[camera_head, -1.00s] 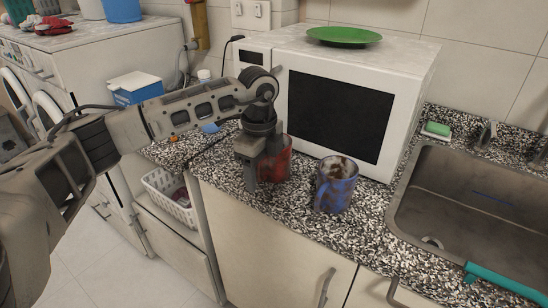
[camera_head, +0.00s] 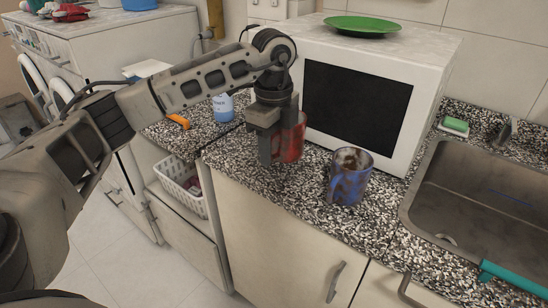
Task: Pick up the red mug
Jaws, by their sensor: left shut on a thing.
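The red mug (camera_head: 292,142) is in front of the microwave, partly hidden behind my left gripper (camera_head: 274,150). My left gripper points down and is shut on the red mug. The mug looks upright and a little above the speckled countertop (camera_head: 270,192). My right gripper is not in view.
A stained blue mug (camera_head: 349,180) stands on the counter to the right of the red one. The white microwave (camera_head: 422,95) with a green plate (camera_head: 363,26) on top is close behind. A sink (camera_head: 480,200) is at the right. A blue-labelled bottle (camera_head: 223,108) stands at the left.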

